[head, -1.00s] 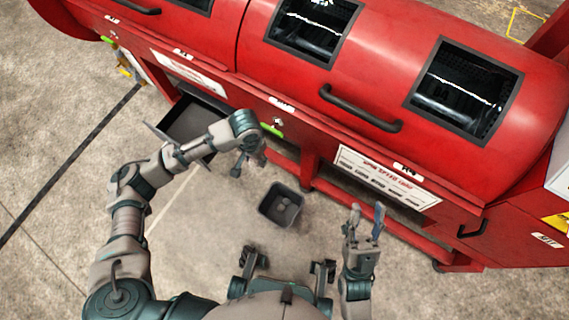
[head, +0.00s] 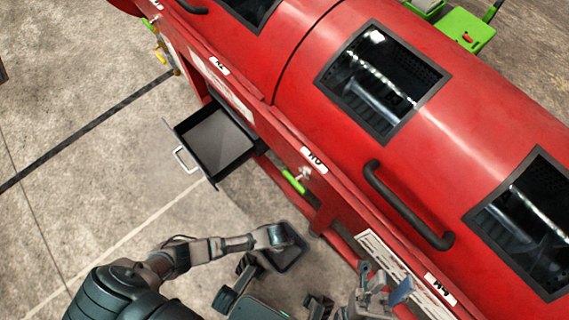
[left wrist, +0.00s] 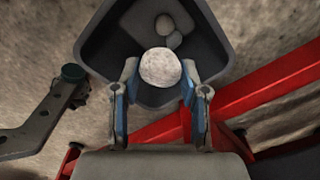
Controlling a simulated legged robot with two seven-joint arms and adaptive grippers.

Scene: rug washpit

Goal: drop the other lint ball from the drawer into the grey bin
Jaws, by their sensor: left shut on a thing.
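My left gripper (left wrist: 161,90) is shut on a pale, speckled lint ball (left wrist: 161,68), held between its blue-lined fingertips. The ball is over the open mouth of the grey bin (left wrist: 104,50) in the left wrist view. Inside the bin lie another roundish pale lump (left wrist: 164,23) and a small grey-green piece (left wrist: 175,40). In the head view my left gripper (head: 278,236) covers part of the bin (head: 292,258) and hides the ball. The pulled-out drawer (head: 178,133) looks empty. My right gripper (head: 381,284) is open and empty at the lower right.
The long red machine (head: 310,110) fills the upper right, with windows and a black handle (head: 405,205). A green-handled valve (head: 293,181) sticks out near the drawer. A red rail (head: 345,248) runs low behind the bin.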

